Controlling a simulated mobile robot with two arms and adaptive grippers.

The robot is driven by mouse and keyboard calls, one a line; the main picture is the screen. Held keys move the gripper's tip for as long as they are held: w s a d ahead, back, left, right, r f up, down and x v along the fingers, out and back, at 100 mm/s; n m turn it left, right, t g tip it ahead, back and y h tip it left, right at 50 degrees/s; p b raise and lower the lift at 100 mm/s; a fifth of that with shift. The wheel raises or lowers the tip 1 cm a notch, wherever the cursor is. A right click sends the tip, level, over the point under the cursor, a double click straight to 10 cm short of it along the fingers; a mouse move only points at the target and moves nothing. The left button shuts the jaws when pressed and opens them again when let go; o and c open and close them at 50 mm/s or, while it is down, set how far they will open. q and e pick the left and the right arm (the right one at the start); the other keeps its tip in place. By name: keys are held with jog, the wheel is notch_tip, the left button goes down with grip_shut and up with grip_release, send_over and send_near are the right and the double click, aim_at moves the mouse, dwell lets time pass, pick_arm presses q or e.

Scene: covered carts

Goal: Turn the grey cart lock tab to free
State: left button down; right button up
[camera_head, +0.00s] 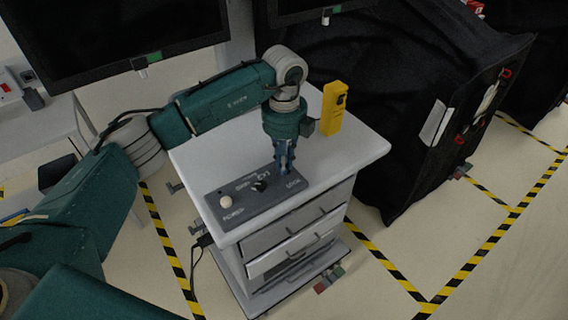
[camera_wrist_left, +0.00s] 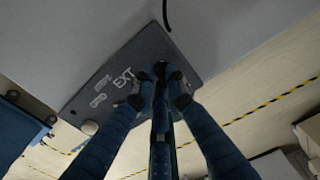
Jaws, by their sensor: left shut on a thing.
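A dark grey control panel (camera_head: 245,212) lies on top of the white cart (camera_head: 360,150). It carries a white knob (camera_head: 226,201), a black knob (camera_head: 260,186) and white lettering. My left gripper (camera_head: 285,168) points down at the panel's right end, beside the lettering there. In the left wrist view the fingers (camera_wrist_left: 160,85) are closed in at the edge of the panel (camera_wrist_left: 130,55), around a small dark part. I take this to be the lock tab; the fingers hide most of it, and its angle cannot be told. My right gripper is not in view.
A yellow device (camera_head: 333,108) stands upright on the cart behind the gripper. A black covered cart (camera_head: 400,130) stands close on the right. Drawers (camera_head: 295,232) are in the cart's front. A monitor (camera_head: 110,35) is at upper left. Striped tape (camera_head: 380,255) marks the open floor.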

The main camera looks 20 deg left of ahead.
pick_arm(q)
jog(key=shift+w+r+n, duration=0.1)
jog(key=shift+r+n, duration=0.05)
jog(key=shift+n, duration=0.65)
jog(key=c, duration=1.8)
grip_release()
jog(key=shift+o, duration=0.2)
jog(key=shift+r, duration=0.1)
notch_tip(320, 180, up, 12)
jog(key=shift+f, duration=0.2)
